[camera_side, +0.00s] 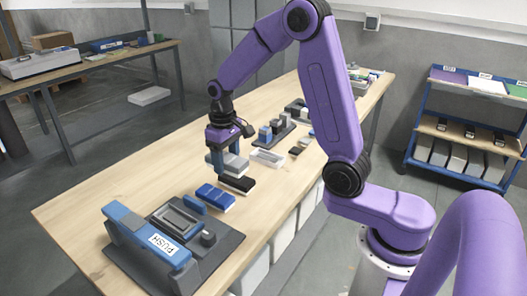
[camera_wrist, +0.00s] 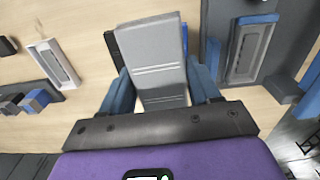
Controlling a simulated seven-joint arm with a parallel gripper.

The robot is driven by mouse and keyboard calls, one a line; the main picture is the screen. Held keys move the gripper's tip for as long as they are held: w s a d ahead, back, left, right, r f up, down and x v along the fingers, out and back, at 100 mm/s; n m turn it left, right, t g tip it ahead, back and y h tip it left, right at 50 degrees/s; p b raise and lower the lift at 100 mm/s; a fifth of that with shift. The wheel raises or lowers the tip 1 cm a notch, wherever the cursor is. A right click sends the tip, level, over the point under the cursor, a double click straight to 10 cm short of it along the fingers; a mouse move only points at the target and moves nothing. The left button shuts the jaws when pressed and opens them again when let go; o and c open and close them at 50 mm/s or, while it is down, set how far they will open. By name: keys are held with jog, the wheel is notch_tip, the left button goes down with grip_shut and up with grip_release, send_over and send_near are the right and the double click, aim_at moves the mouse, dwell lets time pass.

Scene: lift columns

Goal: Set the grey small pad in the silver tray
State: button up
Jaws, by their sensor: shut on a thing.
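The grey small pad (camera_wrist: 158,58) is between the two blue fingers of my gripper (camera_wrist: 160,85) in the wrist view, with both fingers against its sides. In the side view my gripper (camera_side: 228,162) points down and holds the grey pad (camera_side: 238,164) just above a black pad (camera_side: 238,184); I cannot tell whether the pads touch. A pale, shallow tray, likely the silver tray (camera_side: 267,158), lies empty on the table behind and right of my gripper. It shows at the left of the wrist view (camera_wrist: 40,51).
A blue pad (camera_side: 215,196) lies in front of the black one. A dark press fixture (camera_side: 222,254) with a grey recess and a blue PUSH lever (camera_side: 148,236) stands at the near end. A rack of small blocks (camera_side: 272,133) is beyond the tray. The table's left side is clear.

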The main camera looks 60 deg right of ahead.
jog(key=w+a+f, duration=0.1)
jog(key=w+a, duration=0.2)
jog(key=a, duration=0.5)
jog(key=w+a+f, duration=0.1)
jog(key=w+a, duration=0.1)
jog(key=a, duration=0.6)
jog(key=shift+m, duration=0.3)
jog(key=shift+a+f, duration=0.2)
jog(key=shift+f, duration=2.55)
jog(key=shift+f, duration=0.55)
jog(key=o, duration=1.3)
jog(key=shift+r, duration=3.8)
